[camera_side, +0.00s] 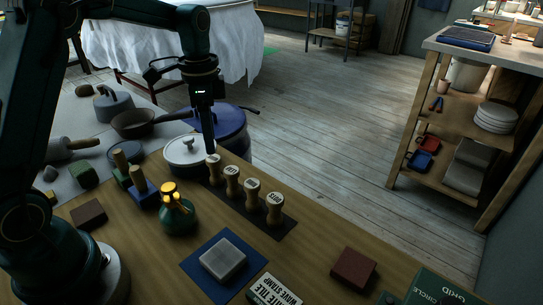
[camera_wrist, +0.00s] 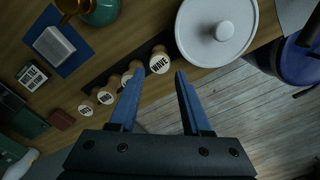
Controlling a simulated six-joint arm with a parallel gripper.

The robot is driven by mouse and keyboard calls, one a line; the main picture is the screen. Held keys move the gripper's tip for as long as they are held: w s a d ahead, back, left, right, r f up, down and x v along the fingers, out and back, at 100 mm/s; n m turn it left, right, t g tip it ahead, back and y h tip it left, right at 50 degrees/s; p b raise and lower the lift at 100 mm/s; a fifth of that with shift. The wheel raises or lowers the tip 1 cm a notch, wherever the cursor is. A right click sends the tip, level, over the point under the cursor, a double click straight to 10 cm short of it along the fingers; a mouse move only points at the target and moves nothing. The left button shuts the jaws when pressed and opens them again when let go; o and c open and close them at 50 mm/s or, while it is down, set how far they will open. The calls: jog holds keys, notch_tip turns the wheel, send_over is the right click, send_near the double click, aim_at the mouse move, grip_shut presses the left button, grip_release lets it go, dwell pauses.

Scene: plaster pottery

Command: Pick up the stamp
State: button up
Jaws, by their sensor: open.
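Several pale wooden stamps stand in a row on a dark strip (camera_side: 243,208) along the table's far edge. The one labelled WAVE (camera_wrist: 159,61) is at the end of the row beside the white lidded pot; it is the leftmost stamp (camera_side: 213,169) in the side view. My gripper (camera_wrist: 157,75) is open, with nothing between its blue fingers. In the wrist view the WAVE stamp shows in line with the gap between the fingertips. In the side view my gripper (camera_side: 210,152) points down directly above or behind that stamp; the exact gap is hard to tell.
The white lidded pot (camera_side: 187,154) stands close left of the row. A green and copper vessel (camera_side: 178,213) is in front. A whitish tile (camera_side: 222,258) lies on a blue mat (camera_side: 195,267). A card (camera_side: 272,292) reads "WHITE TILE WAVE STAMP". A brown block (camera_side: 353,269) sits right.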

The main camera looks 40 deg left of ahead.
aim_at(216, 175)
notch_tip(216, 175, down, 10)
jog(key=shift+r, duration=0.2)
grip_shut()
